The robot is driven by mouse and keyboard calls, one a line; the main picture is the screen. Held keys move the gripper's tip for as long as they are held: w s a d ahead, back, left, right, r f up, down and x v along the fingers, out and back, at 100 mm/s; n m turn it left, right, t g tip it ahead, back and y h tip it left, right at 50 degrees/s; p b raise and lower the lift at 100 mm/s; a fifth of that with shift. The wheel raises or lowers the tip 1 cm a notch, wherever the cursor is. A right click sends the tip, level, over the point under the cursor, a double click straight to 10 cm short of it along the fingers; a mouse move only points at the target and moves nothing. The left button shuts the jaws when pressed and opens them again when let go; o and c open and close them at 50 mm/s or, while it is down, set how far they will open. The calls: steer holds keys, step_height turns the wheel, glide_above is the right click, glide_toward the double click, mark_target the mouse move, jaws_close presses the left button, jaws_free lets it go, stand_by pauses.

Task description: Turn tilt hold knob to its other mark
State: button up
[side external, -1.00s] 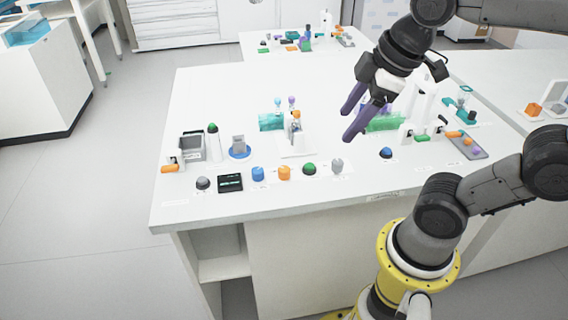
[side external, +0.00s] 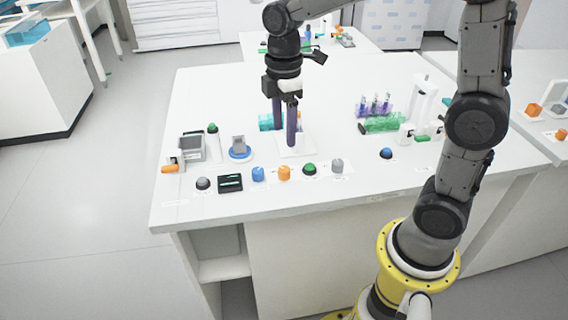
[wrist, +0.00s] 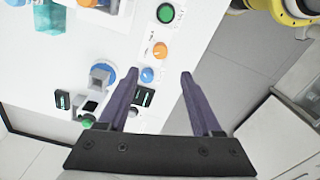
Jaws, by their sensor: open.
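A row of small controls lies along the front of the white bench. In the side external view it holds a blue knob (side external: 258,174), an orange knob (side external: 284,173), a green-topped button (side external: 309,169) and a grey knob (side external: 337,166). Their labels are too small to read, so I cannot tell which is the tilt hold knob. My gripper (side external: 285,135) is open and empty, pointing down above the bench behind this row. In the wrist view, the blue knob (wrist: 147,74) and orange knob (wrist: 160,50) appear between or just beyond the open fingertips (wrist: 161,74).
A grey piece on a blue disc (side external: 239,148), a black display box (side external: 230,183) and a grey dome (side external: 203,183) stand to the left.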

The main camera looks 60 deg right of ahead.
mark_target(284, 169)
step_height(284, 169, down, 11)
steer(key=shift+r, duration=0.1)
stand_by(0.4)
jaws_close()
